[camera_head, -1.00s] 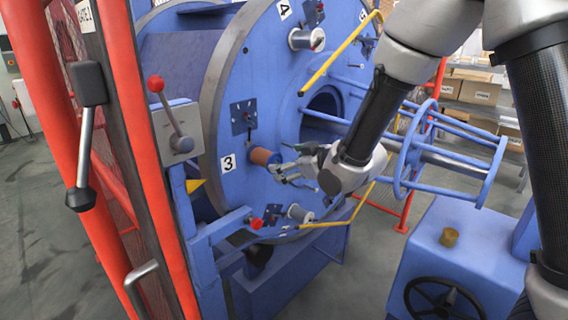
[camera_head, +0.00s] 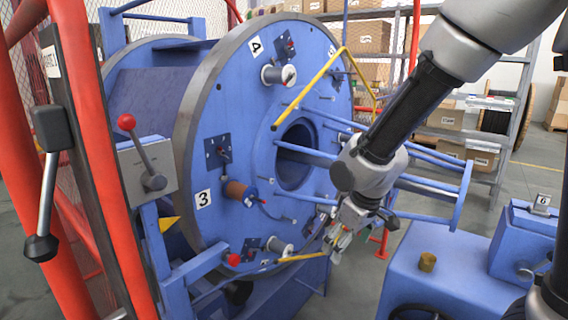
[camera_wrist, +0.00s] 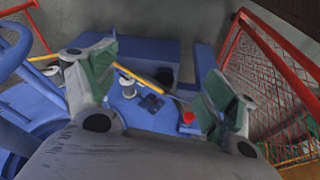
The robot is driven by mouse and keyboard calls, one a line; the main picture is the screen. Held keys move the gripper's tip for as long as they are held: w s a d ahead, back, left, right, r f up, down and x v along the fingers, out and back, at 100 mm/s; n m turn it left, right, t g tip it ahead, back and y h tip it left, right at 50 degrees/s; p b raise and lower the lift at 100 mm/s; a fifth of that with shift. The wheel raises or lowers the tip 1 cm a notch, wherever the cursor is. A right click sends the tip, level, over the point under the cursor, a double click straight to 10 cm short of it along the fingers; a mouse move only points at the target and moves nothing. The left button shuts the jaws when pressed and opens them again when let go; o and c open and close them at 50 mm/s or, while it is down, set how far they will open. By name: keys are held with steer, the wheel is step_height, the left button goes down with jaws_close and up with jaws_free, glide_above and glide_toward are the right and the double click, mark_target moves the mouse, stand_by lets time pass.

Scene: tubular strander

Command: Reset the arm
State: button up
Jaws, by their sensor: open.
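My gripper (camera_head: 340,240) hangs from my arm in front of the lower right part of the blue strander disc (camera_head: 255,100), pointing down in the head view. In the wrist view its two green-padded fingers (camera_wrist: 158,95) are spread wide apart with nothing between the pads. Beyond them lie a white spool (camera_wrist: 128,85), a yellow bar (camera_wrist: 142,76) and a red knob (camera_wrist: 188,117) on the blue machine. I cannot tell exactly how far the fingertips are from the yellow bar (camera_head: 300,257) in the head view.
A red-knobbed lever (camera_head: 140,150) and red gate frame (camera_head: 95,150) stand at left. A blue cabinet (camera_head: 415,275) stands at lower right. Shelves with boxes (camera_head: 440,118) are behind. A red mesh fence (camera_wrist: 265,75) shows in the wrist view.

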steer(key=s+d+r+m, duration=0.4)
steer(key=s+d+r, duration=0.4)
steer(key=d, duration=0.2)
steer(key=s+d+r+m+t+h, duration=0.1)
steer(key=s+d+r+m, duration=0.3)
steer(key=s+d+r, duration=0.4)
steer(key=d, duration=0.3)
steer(key=shift+d+r+t+h, duration=0.25)
steer(key=shift+t+h, duration=0.05)
